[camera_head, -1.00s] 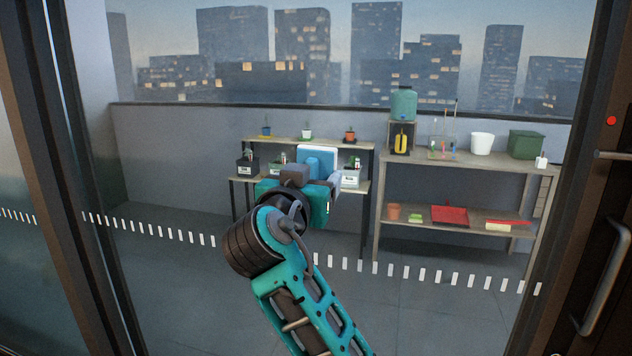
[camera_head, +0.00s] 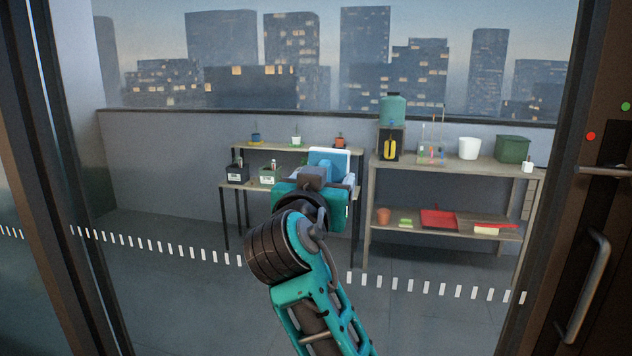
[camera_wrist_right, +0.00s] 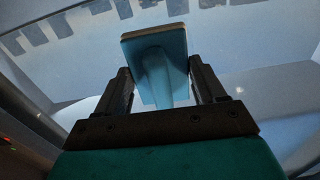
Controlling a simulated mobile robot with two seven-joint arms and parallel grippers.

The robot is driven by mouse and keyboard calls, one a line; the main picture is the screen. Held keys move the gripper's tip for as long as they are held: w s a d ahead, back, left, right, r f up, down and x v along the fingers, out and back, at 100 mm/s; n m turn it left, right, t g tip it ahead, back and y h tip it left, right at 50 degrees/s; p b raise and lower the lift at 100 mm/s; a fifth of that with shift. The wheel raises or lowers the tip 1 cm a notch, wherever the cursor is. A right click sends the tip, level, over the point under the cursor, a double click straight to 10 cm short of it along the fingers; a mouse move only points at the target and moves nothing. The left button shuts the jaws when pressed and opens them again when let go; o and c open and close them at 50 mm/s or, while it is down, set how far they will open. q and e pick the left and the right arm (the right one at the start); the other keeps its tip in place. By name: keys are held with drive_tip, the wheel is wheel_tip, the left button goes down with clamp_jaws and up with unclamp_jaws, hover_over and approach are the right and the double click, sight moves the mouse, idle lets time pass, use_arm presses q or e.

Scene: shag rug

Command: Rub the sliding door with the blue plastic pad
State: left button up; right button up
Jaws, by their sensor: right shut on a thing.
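The blue plastic pad (camera_head: 328,160) has a pale edge and shows beyond my right gripper (camera_head: 318,178) in the head view. In the right wrist view the pad (camera_wrist_right: 155,50) sits with its tapered blue handle between the two dark fingers of my right gripper (camera_wrist_right: 162,78), which is shut on it. The sliding door (camera_head: 165,247) is a large glass pane with a row of white dashes, in front of me. The pad is in front of the glass; whether it touches cannot be told. My left gripper is out of view.
A dark door frame with a long handle (camera_head: 585,290) stands at the right, with a red dot (camera_head: 590,136) and a green dot above it. Shelves (camera_head: 455,165) with pots and bins show through the glass. Another dark frame stands at the left.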

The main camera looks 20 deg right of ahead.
sight(364, 178)
drive_tip(key=shift+s+d+p, duration=0.2)
drive_tip(key=shift+s+d, duration=0.45)
drive_tip(key=shift+d, duration=0.35)
drive_tip(key=shift+s+d+p, duration=0.15)
drive_tip(key=shift+s+d, duration=0.55)
drive_tip(key=shift+d, duration=0.35)
drive_tip(key=shift+s+d+p, duration=0.2)
drive_tip(key=shift+s+d, duration=0.45)
drive_tip(key=shift+d, duration=0.35)
